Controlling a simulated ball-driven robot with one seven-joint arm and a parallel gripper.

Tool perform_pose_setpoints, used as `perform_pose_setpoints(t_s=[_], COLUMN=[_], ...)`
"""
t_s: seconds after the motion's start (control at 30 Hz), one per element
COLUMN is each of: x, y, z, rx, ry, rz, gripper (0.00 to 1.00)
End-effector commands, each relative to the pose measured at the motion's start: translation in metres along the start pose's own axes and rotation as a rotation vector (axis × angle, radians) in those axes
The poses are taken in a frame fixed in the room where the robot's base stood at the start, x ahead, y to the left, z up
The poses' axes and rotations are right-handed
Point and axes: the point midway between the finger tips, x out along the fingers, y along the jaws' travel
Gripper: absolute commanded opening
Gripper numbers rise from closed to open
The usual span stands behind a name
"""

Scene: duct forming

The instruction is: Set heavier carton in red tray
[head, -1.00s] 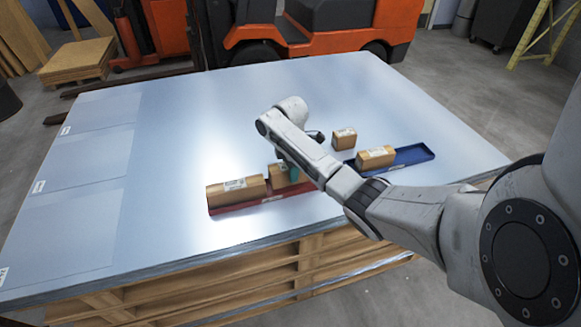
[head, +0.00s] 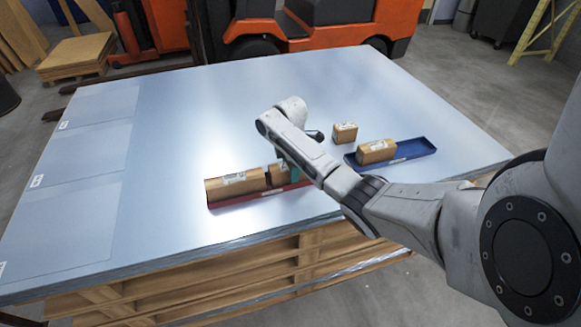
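The red tray (head: 246,200) lies on the sheet-metal table. A long brown carton (head: 235,186) rests in its left part. A second brown carton (head: 279,172) is at its right part, partly hidden by my gripper (head: 291,170). My gripper points down there, with a teal finger beside or against this carton; the arm hides the other finger, so its grip is unclear. The blue tray (head: 416,148) holds a third carton (head: 376,152) at its left end. A small carton (head: 344,132) stands on the bare table behind the blue tray. Weights cannot be seen.
The metal-topped table (head: 190,130) is clear at the left and back. It sits on wooden pallets (head: 225,275). An orange forklift (head: 330,22) stands behind it. My arm crosses the front right, above the table.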

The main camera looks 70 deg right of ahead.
Motion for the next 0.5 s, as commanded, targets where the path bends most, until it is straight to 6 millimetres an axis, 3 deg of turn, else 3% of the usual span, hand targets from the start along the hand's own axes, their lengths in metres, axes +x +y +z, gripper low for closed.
perform_pose_setpoints(t_s=[0.13,0.5], x=[0.0005,-0.0071], y=[-0.0003,-0.0004], z=[0.0000,-0.0004], rx=[0.000,0.000], ry=[0.000,0.001], rz=[-0.001,-0.002], gripper=[0.87,0.87])
